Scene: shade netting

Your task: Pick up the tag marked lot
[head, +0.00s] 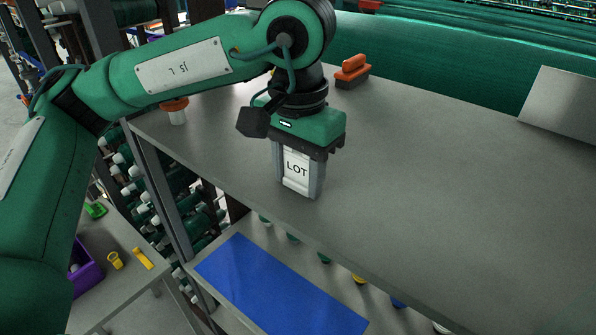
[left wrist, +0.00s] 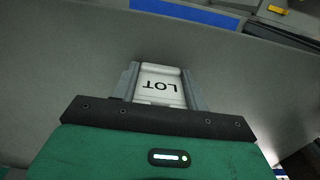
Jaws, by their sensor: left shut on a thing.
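The white tag marked LOT (head: 297,170) is between the two grey fingers of my left gripper (head: 299,190), above or at the grey table top (head: 430,220) near its front edge. The gripper points down and is shut on the tag. In the left wrist view the tag (left wrist: 160,86) sits between the fingers of the left gripper (left wrist: 162,82), its lettering upside down. I cannot tell whether the tag touches the table. My right gripper is not in view.
An orange-handled tool (head: 352,70) lies behind the gripper. An orange-topped white item (head: 176,110) stands at the table's left end. A blue mat (head: 275,285) lies lower, in front. A purple bin (head: 85,270) is at lower left.

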